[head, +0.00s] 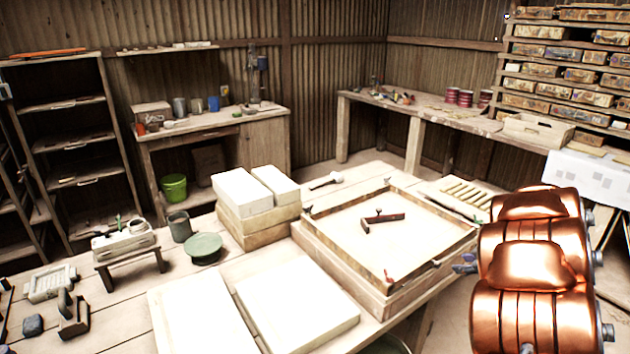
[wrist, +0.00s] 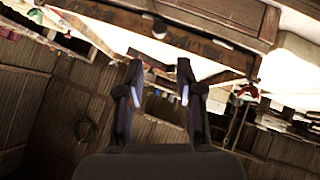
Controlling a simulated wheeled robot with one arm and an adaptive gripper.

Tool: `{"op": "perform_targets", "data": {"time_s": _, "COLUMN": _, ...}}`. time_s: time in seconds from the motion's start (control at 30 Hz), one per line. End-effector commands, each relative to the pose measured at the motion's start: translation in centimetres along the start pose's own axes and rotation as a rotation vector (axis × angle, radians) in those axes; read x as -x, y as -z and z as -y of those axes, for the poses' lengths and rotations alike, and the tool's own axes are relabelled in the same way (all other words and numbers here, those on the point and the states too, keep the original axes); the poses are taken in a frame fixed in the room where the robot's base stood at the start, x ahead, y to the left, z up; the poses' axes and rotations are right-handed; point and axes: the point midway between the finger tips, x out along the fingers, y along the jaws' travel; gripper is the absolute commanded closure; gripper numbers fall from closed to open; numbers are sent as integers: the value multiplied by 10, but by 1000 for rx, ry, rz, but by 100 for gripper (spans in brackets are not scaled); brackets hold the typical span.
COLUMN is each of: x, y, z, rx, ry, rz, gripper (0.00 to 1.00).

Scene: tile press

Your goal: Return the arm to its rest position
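My arm shows as shiny copper-coloured links at the right edge of the head view, in front of the table's right side. My gripper (wrist: 158,85) is in the wrist view, its two dark fingers apart with nothing between them. It is not clearly visible in the head view. The wrist view is tilted and shows the room at an odd angle, with wooden boards at the top and corrugated wall below.
A side bench (head: 215,120) and shelves (head: 75,145) stand behind. Floor shows between them.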

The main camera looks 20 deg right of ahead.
Motion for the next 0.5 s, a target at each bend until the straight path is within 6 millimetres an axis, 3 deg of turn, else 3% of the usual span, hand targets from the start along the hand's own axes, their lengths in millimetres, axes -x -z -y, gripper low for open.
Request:
{"op": "perform_targets", "data": {"time_s": 0.17, "x": 2, "y": 10, "z": -8, "rx": 10, "ry": -40, "rz": 14, "gripper": 64}}
{"op": "perform_targets", "data": {"time_s": 0.27, "x": 9, "y": 29, "z": -24, "rx": 24, "ry": -124, "rz": 44, "gripper": 64}}
{"op": "perform_targets", "data": {"time_s": 0.5, "x": 50, "y": 81, "z": -55, "rx": -8, "ry": -387, "rz": 157, "gripper": 64}}
